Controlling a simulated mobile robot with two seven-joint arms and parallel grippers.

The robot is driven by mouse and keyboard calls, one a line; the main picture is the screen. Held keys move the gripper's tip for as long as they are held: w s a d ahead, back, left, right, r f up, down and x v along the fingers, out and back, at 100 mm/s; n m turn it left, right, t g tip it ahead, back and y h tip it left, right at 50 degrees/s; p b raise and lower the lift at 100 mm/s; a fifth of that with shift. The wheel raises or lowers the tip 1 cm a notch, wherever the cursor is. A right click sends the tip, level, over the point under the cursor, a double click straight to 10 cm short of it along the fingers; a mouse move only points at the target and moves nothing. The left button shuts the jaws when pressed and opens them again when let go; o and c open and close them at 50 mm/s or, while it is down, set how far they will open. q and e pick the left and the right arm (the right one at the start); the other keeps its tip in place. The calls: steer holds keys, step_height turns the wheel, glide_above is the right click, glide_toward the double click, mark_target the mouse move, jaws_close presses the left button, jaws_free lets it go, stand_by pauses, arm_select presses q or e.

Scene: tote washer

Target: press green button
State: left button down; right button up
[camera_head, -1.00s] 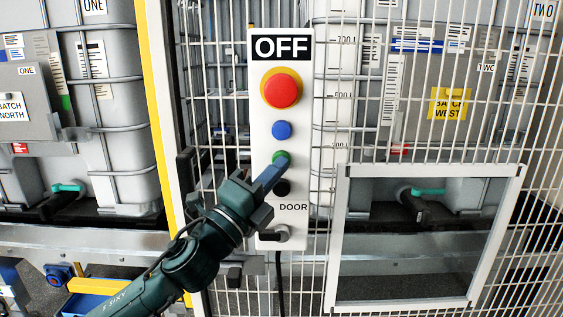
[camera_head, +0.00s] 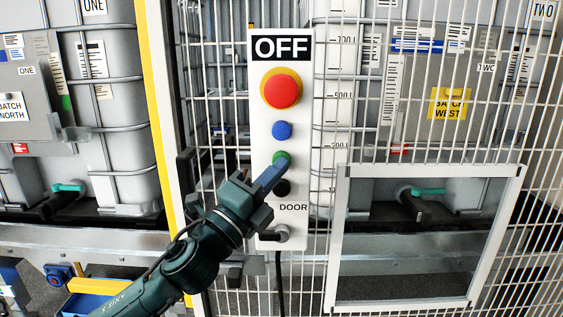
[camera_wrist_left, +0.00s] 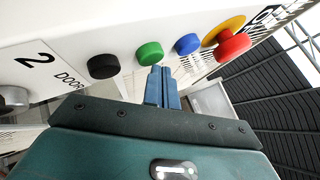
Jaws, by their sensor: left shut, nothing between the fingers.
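The green button (camera_head: 281,158) sits on a white control panel (camera_head: 295,185), between a blue button (camera_head: 282,130) above and a black button (camera_head: 281,188) below. My left gripper (camera_head: 280,163) is shut and empty, its fingertips at the lower edge of the green button and partly covering it. In the left wrist view the green button (camera_wrist_left: 150,54) is just beyond the blue fingertips (camera_wrist_left: 161,70). I cannot tell whether they touch it. My right gripper is not in view.
A red mushroom button (camera_head: 282,90) on a yellow ring sits higher on the panel, under an OFF label. A dark knob (camera_head: 273,234) is at the panel's bottom. White mesh fencing (camera_head: 340,130) surrounds the panel, with large containers behind it.

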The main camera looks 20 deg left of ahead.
arm_select(q)
steer(key=shift+s+d, duration=0.1)
steer(key=shift+s, duration=0.2)
steer(key=s+d, duration=0.1)
steer(key=s, duration=0.4)
steer(key=shift+s+d+p, duration=0.35)
steer(key=shift+s, duration=0.05)
stand_by(0.6)
step_height(320, 180, down, 24)
steer(key=a+r+n+g+y, duration=0.1)
steer(key=n+g+y, duration=0.4)
steer(key=n, duration=0.7)
steer(key=s+f+n+g, duration=0.2)
steer(key=s+f+n, duration=0.3)
steer(key=f, duration=0.6)
steer(key=s+f+n+g+y, duration=0.1)
steer(key=s+f+n+g, duration=0.2)
steer(key=s+f+n, duration=0.3)
steer(key=s+f, duration=0.4)
steer(key=f, duration=0.1)
steer(key=shift+s+n+g, duration=0.15)
steer(key=shift+n+g, duration=0.15)
